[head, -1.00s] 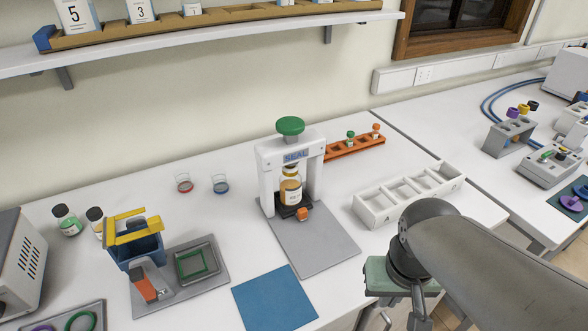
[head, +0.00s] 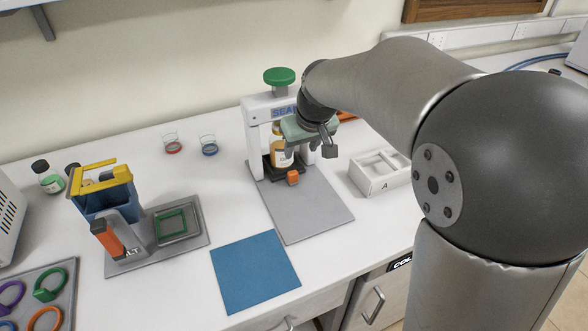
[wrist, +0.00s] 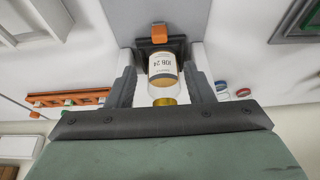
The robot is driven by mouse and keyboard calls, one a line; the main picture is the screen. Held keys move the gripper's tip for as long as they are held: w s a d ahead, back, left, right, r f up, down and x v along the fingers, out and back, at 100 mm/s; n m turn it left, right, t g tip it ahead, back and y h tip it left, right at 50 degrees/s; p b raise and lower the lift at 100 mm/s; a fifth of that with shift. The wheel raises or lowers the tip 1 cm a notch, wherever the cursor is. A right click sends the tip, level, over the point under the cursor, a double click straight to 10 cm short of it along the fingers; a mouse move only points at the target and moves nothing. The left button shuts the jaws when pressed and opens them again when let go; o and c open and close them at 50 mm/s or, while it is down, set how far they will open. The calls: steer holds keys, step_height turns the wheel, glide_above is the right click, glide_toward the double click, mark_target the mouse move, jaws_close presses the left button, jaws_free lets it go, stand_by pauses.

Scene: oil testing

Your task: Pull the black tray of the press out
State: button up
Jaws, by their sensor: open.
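The white press (head: 252,126) with a green knob stands on a grey base plate (head: 310,205). Its black tray (head: 270,174) sits between the posts, with an orange handle (head: 293,177) at the front. A jar (head: 279,157) with an amber lower part stands upright on the tray. My gripper (head: 312,148) is above and in front of the tray, overlapping the right post in the head view. In the wrist view my gripper (wrist: 162,78) is open, with the jar (wrist: 163,68), tray (wrist: 178,43) and orange handle (wrist: 159,34) showing between or beyond its fingers. I see no contact with the handle.
A blue mat (head: 255,270) lies in front. A blue and yellow device (head: 108,205) stands at left, and a white compartment box (head: 375,178) at right. Two small beakers stand behind. The base plate before the handle is clear.

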mark_target(293, 173)
steer(key=x, duration=1.2)
steer(key=shift+w+f, duration=0.1)
steer(key=shift+f, duration=0.2)
jaws_close()
steer(key=shift+a, duration=0.1)
